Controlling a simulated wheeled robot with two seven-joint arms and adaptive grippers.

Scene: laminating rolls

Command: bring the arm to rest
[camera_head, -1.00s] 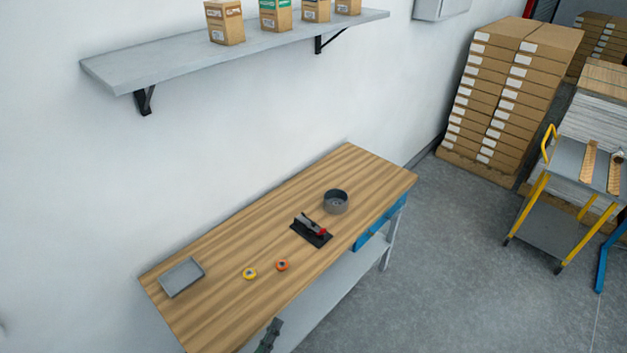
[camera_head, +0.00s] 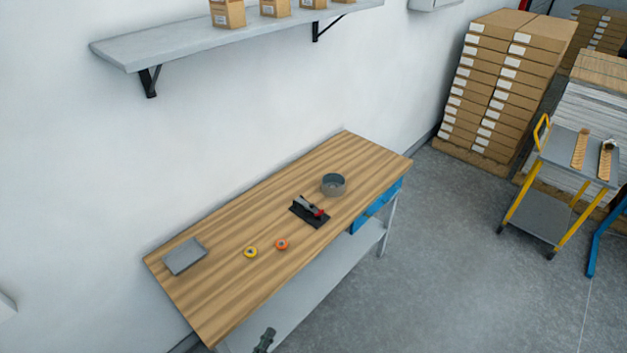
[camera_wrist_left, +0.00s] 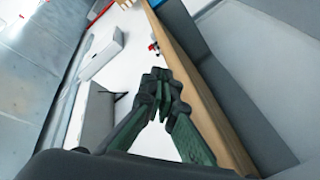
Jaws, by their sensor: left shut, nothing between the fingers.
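My left gripper (camera_head: 265,340) shows at the bottom edge of the head view, in front of the workbench and apart from it. In the left wrist view its fingers (camera_wrist_left: 157,88) are closed together with nothing between them. The wooden workbench (camera_head: 230,265) stands against the white wall. My right gripper is not in view.
A wall shelf (camera_head: 185,46) with several cardboard boxes hangs above the bench. A yellow-framed cart (camera_head: 565,165) and stacked boxes (camera_head: 500,85) stand at the right. The bench has a lower shelf (camera_head: 310,275). The grey floor (camera_head: 440,270) right of the bench is clear.

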